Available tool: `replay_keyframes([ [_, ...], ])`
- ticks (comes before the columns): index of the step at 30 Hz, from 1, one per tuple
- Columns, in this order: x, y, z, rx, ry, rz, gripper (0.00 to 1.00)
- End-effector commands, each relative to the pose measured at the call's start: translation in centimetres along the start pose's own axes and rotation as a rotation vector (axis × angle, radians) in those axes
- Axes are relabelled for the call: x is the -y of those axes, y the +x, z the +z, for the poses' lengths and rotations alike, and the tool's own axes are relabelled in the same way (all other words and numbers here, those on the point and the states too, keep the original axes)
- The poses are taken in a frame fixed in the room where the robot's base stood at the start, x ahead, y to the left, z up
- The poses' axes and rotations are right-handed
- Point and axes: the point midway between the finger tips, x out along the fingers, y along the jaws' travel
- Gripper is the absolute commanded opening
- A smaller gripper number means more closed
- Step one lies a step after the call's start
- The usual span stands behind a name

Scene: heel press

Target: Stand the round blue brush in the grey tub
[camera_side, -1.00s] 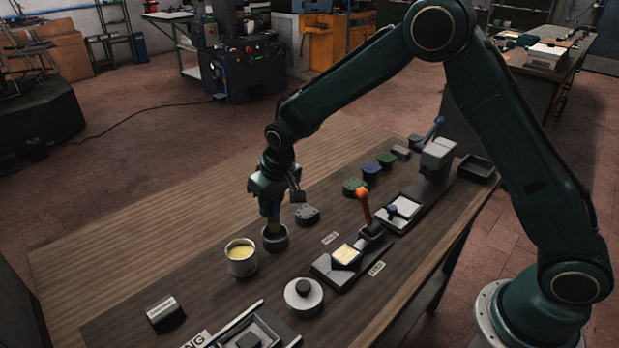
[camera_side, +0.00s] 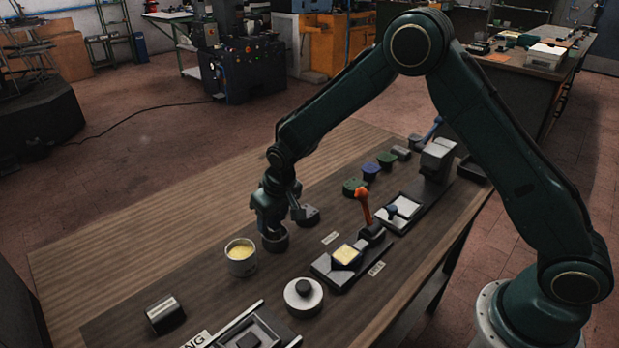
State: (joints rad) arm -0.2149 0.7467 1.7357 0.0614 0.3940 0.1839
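The grey tub (camera_side: 275,241) is a small round dark-grey pot on the dark work board, just right of the cream-filled pot. My gripper (camera_side: 269,226) points down right over the tub, with its tips at or just inside the tub's rim. The round blue brush is not clearly visible now; the gripper and the tub wall hide it. A second earlier it hung upright under my gripper, with its pale bristles at the tub's mouth. The finger gap is too small and dark to read.
The pot of yellow cream (camera_side: 241,258) stands close on the left. A round grey piece with a black knob (camera_side: 303,294) lies in front. An orange lever (camera_side: 363,205) rises from a fixture at the right. A grey block (camera_side: 309,215) lies just behind the tub.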

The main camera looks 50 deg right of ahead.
Motion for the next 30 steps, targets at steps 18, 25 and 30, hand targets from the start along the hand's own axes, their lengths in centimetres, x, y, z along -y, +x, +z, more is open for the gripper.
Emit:
replay_keyframes([
  [18,0.0,-1.6,-0.1,-0.001,0.000,0.000,0.47],
  [25,0.0,-4.5,-0.2,-0.004,0.000,-0.001,0.47],
  [30,0.0,-7.2,-0.1,-0.003,-0.001,-0.001,0.47],
])
